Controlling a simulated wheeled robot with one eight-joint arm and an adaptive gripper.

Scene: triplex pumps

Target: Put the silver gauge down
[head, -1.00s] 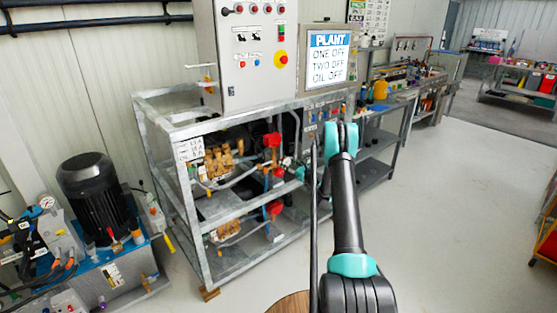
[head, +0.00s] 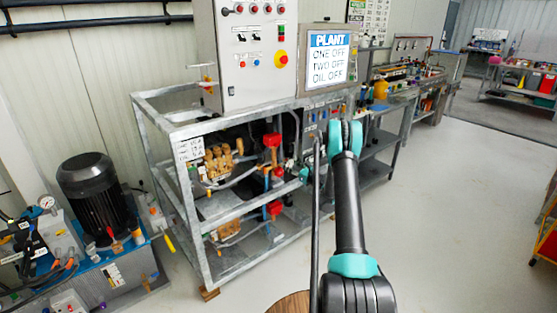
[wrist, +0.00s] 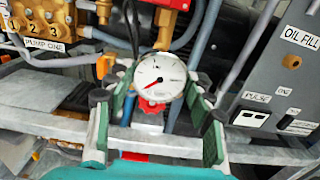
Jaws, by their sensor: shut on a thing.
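The silver gauge (wrist: 160,78), with a round white dial and a red needle, is between the fingers of my gripper (wrist: 155,102) in the wrist view. My gripper is shut on it, its green-padded fingers at either side. The gauge is in front of the pump frame, beside red and brass fittings; whether it touches them I cannot tell. In the head view my gripper (head: 305,172) is small beside the frame's front, partly hidden by my own arm, and the gauge is not clear there.
The galvanised pump frame (head: 172,205) carries brass pumps (head: 220,160) and hoses. A grey panel labelled OIL FILL (wrist: 270,100) stands close at the right in the wrist view. A motor unit (head: 95,195) is at left. Open floor (head: 450,220) lies right.

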